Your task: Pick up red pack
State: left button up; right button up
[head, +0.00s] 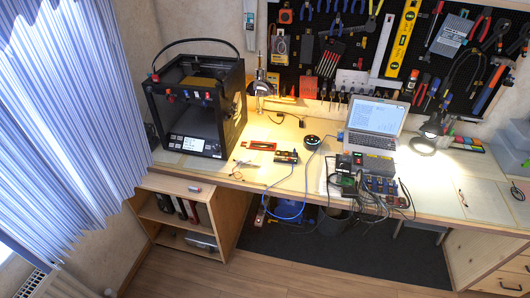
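A small red pack (194,189) with a pale part lies on the top board of the low wooden shelf unit, below the workbench at the left. It is small in the head view, so its markings cannot be read. A flat red item (262,146) lies on the workbench right of the 3D printer; I cannot tell whether it is a pack or a tool. Neither of my grippers shows in the head view.
The workbench (440,186) holds a black 3D printer (196,107), a laptop (374,122) and electronics with cables (372,178). A pegboard with tools is behind. A blue curtain (70,120) hangs at the left. The wooden floor (190,277) in front is clear.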

aim_at(271, 147)
jog(key=u, duration=0.5)
jog(key=k, duration=0.15)
jog(key=z, duration=1.1)
jog(key=i, duration=1.65)
jog(key=u, duration=0.9)
